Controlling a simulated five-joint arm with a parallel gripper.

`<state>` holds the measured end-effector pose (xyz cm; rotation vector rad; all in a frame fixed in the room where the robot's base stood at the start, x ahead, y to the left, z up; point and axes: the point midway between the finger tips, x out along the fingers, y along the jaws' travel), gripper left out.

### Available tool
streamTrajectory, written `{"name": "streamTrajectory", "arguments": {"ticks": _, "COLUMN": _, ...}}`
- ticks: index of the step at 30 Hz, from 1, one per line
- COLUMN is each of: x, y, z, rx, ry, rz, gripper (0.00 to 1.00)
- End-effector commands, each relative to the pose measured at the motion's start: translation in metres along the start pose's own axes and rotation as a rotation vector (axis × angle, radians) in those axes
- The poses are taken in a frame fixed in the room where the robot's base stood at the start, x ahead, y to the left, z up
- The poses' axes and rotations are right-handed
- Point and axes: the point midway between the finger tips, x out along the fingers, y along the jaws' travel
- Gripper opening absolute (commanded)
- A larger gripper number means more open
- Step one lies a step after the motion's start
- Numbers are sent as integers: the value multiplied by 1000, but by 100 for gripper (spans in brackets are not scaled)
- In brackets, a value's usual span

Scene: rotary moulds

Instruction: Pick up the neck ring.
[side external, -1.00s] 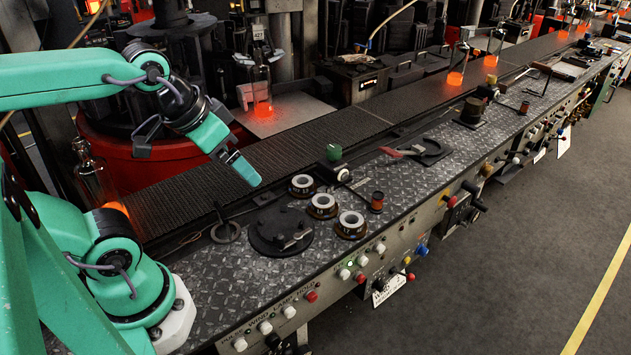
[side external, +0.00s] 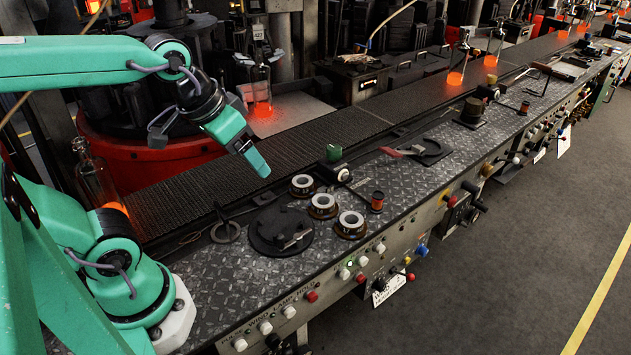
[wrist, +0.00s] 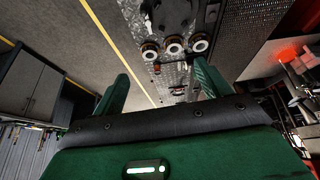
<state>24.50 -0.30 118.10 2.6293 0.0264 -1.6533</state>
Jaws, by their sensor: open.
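Three similar metal rings with pale tops and brown-gold bases stand in a row on the diamond-plate bench: a far ring (side external: 302,185), a middle ring (side external: 322,206) and a near ring (side external: 351,225). I cannot tell which one the task means by the neck ring. In the wrist view they show ahead at the top (wrist: 150,51), (wrist: 173,45) and (wrist: 199,42), beyond my fingertips. My gripper (side external: 262,170) is open and empty, in the air to the left of the rings and above them, touching nothing. Its two fingers stand apart in the wrist view (wrist: 163,72).
A round black plate (side external: 272,236) with a handled tool lies left of the near ring. A small dark-orange spool (side external: 377,202) stands to the right. A green-knobbed fixture (side external: 334,160) is behind the rings. The conveyor (side external: 290,140) with glowing bottles runs behind the bench.

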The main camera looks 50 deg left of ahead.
Motion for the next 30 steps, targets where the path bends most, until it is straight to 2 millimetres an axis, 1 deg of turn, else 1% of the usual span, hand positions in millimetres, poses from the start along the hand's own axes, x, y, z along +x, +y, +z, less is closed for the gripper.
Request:
{"name": "streamTrajectory", "arguments": {"ticks": 8, "x": 23, "y": 8, "z": -36, "rx": -68, "ry": -84, "rz": 1, "gripper": 76}}
{"name": "streamTrajectory", "arguments": {"ticks": 14, "x": 46, "y": 14, "z": -60, "rx": -120, "ry": -144, "rz": -5, "gripper": 76}}
{"name": "streamTrajectory", "arguments": {"ticks": 23, "x": 92, "y": 26, "z": -92, "rx": -197, "ry": -232, "rz": -22, "gripper": 76}}
{"name": "streamTrajectory", "arguments": {"ticks": 30, "x": 137, "y": 36, "z": -109, "rx": -256, "ry": -302, "rz": -43, "gripper": 76}}
